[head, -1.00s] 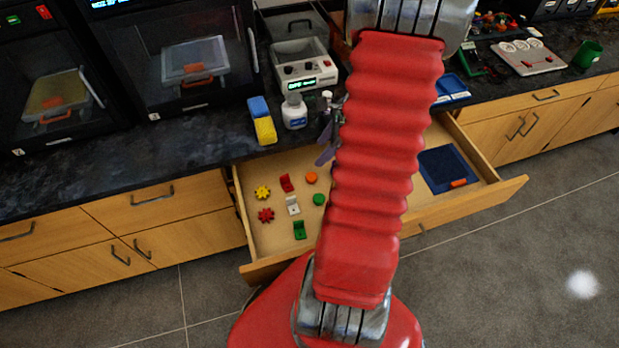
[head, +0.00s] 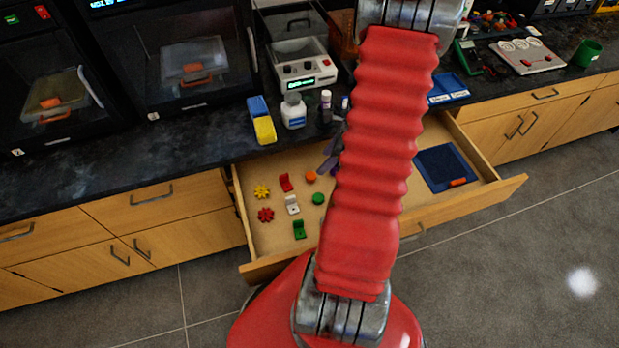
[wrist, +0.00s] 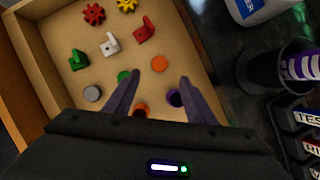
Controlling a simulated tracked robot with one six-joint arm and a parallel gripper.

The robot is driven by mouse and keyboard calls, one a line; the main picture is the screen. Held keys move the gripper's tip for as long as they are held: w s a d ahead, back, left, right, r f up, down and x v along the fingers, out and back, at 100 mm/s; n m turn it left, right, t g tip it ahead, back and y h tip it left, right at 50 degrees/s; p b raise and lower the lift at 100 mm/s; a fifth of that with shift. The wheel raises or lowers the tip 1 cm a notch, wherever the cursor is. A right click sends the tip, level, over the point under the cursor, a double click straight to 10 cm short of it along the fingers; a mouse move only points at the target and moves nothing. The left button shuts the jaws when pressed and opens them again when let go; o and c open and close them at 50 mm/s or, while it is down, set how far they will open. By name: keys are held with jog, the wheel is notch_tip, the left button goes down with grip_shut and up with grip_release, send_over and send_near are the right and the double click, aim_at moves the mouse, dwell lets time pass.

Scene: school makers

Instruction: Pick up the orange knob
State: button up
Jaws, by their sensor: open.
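An orange knob (head: 311,176), a small round disc, lies on the open drawer's floor, right of the red bracket. In the wrist view the orange knob (wrist: 160,64) is just beyond my fingertips and roughly centred between them. My gripper (wrist: 160,78) is open and empty above the drawer. In the head view my gripper (head: 329,160) is partly hidden behind my red arm, to the right of the knob. A second orange piece (wrist: 141,108) shows between the fingers, nearer the palm; it is hidden in the head view.
Bottles (head: 293,110) stand on the counter behind the drawer.

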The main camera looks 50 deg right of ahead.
send_over(311, 175)
jog(key=s+d, duration=0.1)
jog(key=s, duration=0.2)
jog(key=shift+w+d+f, duration=0.1)
jog(key=shift+w+f, duration=0.05)
jog(key=shift+f, duration=1.05)
jog(key=shift+w+d+f, duration=0.1)
jog(key=shift+f, duration=1.05)
jog(key=shift+x, duration=2.6)
jog(key=shift+a, duration=0.1)
jog(key=c, duration=1.1)
